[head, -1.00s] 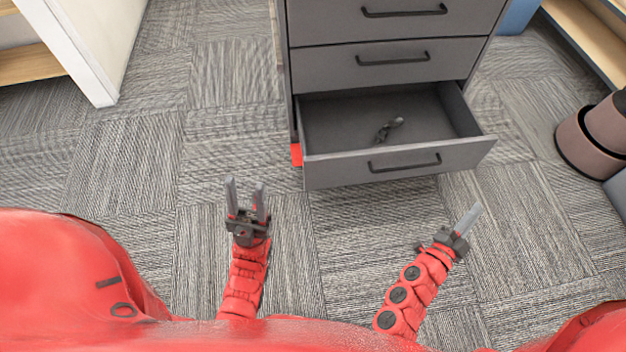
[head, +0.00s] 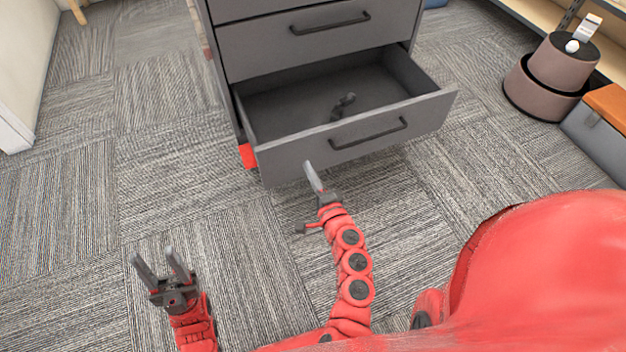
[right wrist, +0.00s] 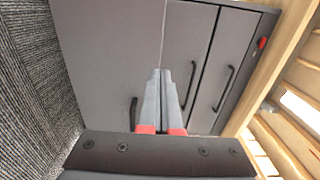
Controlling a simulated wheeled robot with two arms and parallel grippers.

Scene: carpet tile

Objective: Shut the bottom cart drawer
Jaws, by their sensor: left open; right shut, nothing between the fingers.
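The grey cart's bottom drawer (head: 290,160) is pulled well out in the head view, with a dark handle (head: 368,134) on its front. A small dark object (head: 343,106) lies inside it. My right gripper (head: 312,176) is shut and empty, its tips close to the lower part of the drawer front; I cannot tell whether they touch. In the right wrist view its fingers (right wrist: 162,92) point at the grey cart fronts. My left gripper (head: 160,264) is open and empty above the carpet at the lower left, away from the cart.
The cart's upper drawer (head: 310,38) is shut. A red part (head: 247,156) shows at the cart's lower left. A round brown two-tier stool-like item (head: 545,85) and a grey box with an orange top (head: 600,120) stand at the right. The carpet left of the cart is clear.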

